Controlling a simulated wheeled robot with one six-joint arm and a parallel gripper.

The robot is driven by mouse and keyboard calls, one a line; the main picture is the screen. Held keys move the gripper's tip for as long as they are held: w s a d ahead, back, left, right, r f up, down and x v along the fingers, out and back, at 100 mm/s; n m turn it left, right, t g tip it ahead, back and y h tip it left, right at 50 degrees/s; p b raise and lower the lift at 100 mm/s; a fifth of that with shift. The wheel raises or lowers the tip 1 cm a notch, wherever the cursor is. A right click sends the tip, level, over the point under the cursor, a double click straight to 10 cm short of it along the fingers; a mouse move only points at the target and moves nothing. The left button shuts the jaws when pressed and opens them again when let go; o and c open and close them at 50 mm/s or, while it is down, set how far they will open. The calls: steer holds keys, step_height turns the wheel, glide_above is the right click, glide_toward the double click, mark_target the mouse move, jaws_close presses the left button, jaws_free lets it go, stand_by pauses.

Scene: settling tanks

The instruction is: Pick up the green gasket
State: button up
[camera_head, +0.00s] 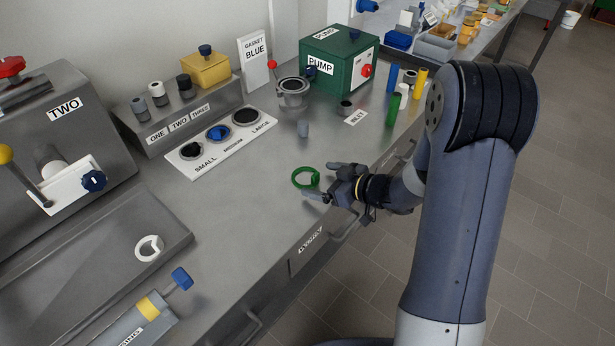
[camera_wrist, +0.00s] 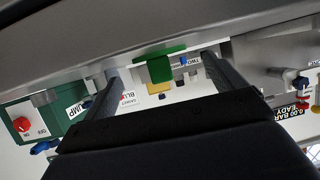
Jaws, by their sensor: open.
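The green gasket (camera_head: 294,178) is a ring with a small tab, near the front edge of the steel bench. In the head view my gripper (camera_head: 320,181) is at its right side, with the fingers spread toward the tab end. In the wrist view a green piece, seemingly the gasket (camera_wrist: 160,66), shows between the two spread fingers of my gripper (camera_wrist: 166,80). The fingers appear apart from it. Whether the gasket lies flat on the bench or slightly above is hard to tell.
Coloured cylinders stand at right, including a green one (camera_head: 393,108). Bench left of the gasket is clear.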

mark_target(306, 174)
steer(key=shift+x, duration=1.3)
steer(key=shift+c, duration=0.5)
steer(key=c, duration=0.9)
